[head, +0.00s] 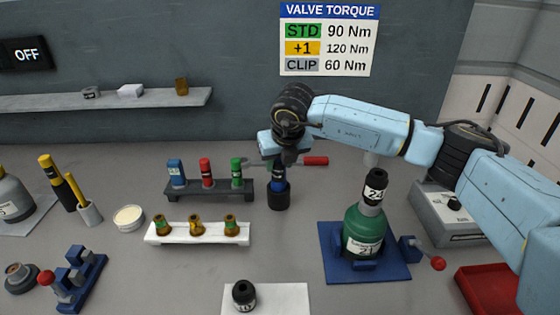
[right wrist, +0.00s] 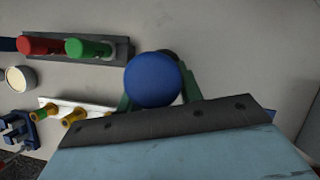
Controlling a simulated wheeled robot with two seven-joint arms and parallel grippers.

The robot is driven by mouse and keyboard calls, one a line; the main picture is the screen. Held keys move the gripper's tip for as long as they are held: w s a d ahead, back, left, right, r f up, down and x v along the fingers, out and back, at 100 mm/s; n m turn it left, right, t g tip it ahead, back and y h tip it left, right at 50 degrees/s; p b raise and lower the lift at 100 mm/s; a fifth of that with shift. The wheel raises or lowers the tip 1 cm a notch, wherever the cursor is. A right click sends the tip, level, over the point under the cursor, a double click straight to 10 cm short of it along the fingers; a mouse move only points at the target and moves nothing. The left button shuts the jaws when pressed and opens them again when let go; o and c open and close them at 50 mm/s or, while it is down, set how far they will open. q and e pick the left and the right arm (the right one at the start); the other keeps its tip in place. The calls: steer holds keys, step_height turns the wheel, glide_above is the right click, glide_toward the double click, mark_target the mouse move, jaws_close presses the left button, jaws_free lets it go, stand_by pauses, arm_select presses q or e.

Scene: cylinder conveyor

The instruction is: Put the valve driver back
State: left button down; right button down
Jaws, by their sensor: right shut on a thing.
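My right gripper (head: 280,155) points down and is shut on the blue valve driver (head: 278,179). The driver is upright. Its round blue top (right wrist: 153,80) fills the space between the fingers in the right wrist view. Its lower end meets a black cylindrical piece (head: 279,197) standing on the table; I cannot tell whether it is inside it or just above it. My left gripper is not in view.
A dark rack (head: 210,195) with blue, red and green tools stands just left. A red-handled item (head: 315,160) lies behind. A white block (head: 198,237) with several brass fittings is in front. A green bottle (head: 364,230) stands on a blue base (head: 330,270) at right.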

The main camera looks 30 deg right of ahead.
steer(key=shift+f+b, duration=0.7)
steer(key=shift+f, duration=0.1)
steer(key=c, duration=0.9)
jaws_free()
steer(key=shift+o, duration=0.2)
steer(key=shift+f, duration=0.15)
steer(key=shift+r+p, duration=1.45)
steer(key=shift+r, duration=1.65)
steer(key=shift+r, duration=0.1)
